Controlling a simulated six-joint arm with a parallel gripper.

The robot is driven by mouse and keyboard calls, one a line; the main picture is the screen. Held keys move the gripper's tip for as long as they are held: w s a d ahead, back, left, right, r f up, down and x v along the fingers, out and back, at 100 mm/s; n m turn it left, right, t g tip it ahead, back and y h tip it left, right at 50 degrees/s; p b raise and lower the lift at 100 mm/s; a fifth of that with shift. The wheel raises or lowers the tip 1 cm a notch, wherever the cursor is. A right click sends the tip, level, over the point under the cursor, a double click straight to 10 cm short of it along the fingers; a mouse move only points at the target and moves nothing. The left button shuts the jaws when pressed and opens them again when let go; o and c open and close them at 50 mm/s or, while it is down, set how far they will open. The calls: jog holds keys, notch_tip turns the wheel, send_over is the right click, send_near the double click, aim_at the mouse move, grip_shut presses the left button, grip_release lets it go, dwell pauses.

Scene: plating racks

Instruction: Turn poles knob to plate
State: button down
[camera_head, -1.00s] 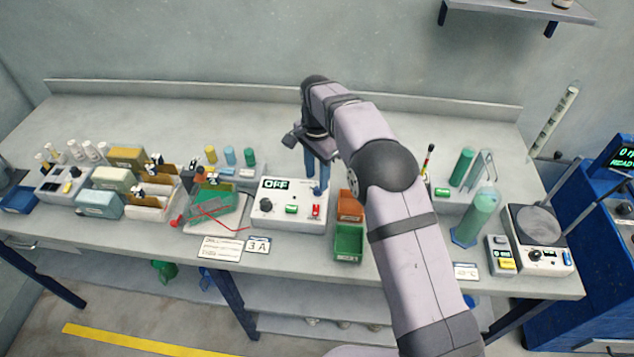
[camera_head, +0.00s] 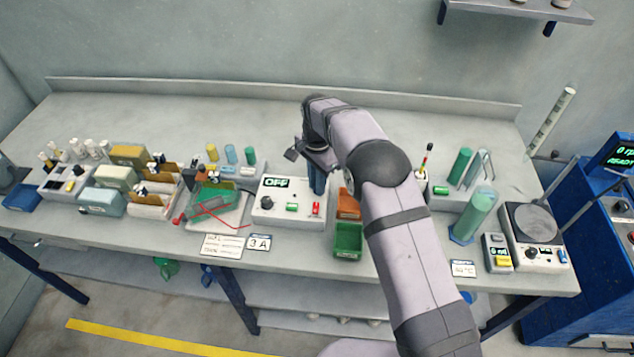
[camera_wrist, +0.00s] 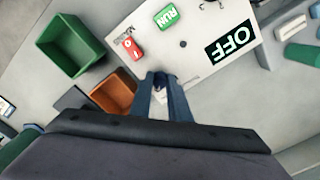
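The white control box (camera_head: 290,222) stands mid-bench, with an OFF display (camera_head: 276,183), a black knob (camera_head: 267,203) at its left, a green RUN button (camera_head: 292,207) and a red switch (camera_head: 316,208). My gripper (camera_head: 317,190) points down at the box's back right, right of the display. In the wrist view, my gripper (camera_wrist: 162,76) has its blue fingers close together at the box's edge, near the red switch (camera_wrist: 132,47). A small pale thing with a dark spot shows between them; I cannot tell if it is a knob or whether they grip it. No poles label is readable.
An orange bin (camera_head: 348,205) and a green bin (camera_head: 348,240) stand right of the box. A tray with a green piece and red wire (camera_head: 217,205) lies to its left. A green cylinder (camera_head: 474,214) and a round-plate device (camera_head: 535,225) stand farther right. The bench behind is clear.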

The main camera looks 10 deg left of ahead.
jog(key=shift+n, duration=0.4)
jog(key=n+b, duration=0.1)
jog(key=n, duration=0.2)
jog(key=shift+n, duration=0.3)
jog(key=n, duration=0.4)
jog(key=shift+d+n, duration=0.1)
jog(key=shift+n, duration=0.2)
jog(key=n, duration=0.4)
jog(key=shift+b, duration=0.3)
jog(key=n, duration=0.4)
jog(key=shift+d+n, duration=0.1)
jog(key=shift+n, duration=0.3)
jog(key=shift+w+r, duration=0.1)
jog(key=c, duration=1.7)
grip_release()
jog(key=shift+o, duration=0.2)
